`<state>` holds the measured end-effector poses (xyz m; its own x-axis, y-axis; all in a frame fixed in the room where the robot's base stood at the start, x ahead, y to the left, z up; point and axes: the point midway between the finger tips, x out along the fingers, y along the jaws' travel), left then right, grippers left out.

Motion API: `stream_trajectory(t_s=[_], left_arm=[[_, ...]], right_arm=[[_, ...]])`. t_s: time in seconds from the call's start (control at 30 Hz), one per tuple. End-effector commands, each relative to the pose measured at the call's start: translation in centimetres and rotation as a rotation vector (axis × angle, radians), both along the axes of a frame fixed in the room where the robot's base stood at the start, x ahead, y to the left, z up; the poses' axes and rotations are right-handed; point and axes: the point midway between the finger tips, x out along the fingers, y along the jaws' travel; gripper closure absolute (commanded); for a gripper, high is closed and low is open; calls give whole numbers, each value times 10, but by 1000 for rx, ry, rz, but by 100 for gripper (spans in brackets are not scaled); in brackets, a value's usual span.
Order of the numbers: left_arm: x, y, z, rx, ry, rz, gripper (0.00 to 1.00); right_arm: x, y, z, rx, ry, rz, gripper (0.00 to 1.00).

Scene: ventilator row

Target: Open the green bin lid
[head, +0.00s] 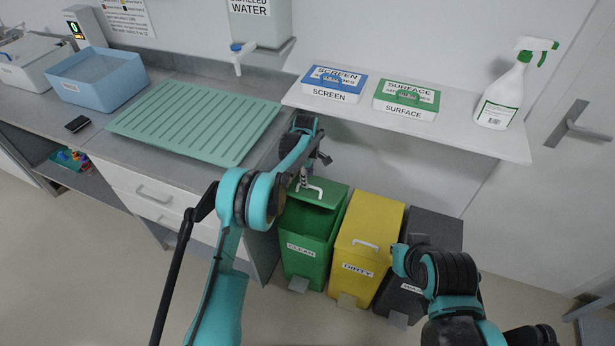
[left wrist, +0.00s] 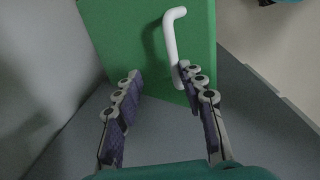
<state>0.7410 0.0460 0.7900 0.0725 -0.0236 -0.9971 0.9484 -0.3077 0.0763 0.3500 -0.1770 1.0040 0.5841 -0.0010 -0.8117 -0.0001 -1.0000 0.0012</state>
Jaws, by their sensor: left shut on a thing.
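The green bin (head: 305,245), labelled CLEAN, stands at the left of the bin row. Its green lid (head: 327,193) is raised, with the dark inside of the bin showing below it. A white handle (head: 313,188) is on the lid. In the left wrist view the lid (left wrist: 198,40) fills the top middle, and the white handle (left wrist: 170,38) runs down to the right finger. The fingers look well apart there. My right gripper cannot be made out.
A yellow DIRTY bin (head: 368,228) and a dark grey bin (head: 437,228) stand to the right. A white shelf (head: 460,136) with boxes and a spray bottle (head: 503,95) overhangs behind them. The counter with a green ribbed mat (head: 195,120) lies at left.

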Motion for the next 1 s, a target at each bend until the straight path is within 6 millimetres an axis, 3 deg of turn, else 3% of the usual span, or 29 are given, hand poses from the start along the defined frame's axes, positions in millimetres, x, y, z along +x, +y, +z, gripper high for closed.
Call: stream_trajectory(t_s=[0.43,0.8,1.0], left_arm=[[0,-2,9,-3,-4,-2,69],[-7,2,85,-1,-2,-1,69],[-9,3,114,-1,-2,-1,69]], right_arm=[[0,0,0,0,0,0,100],[0,0,0,0,0,0,100],[0,0,0,0,0,0,100]])
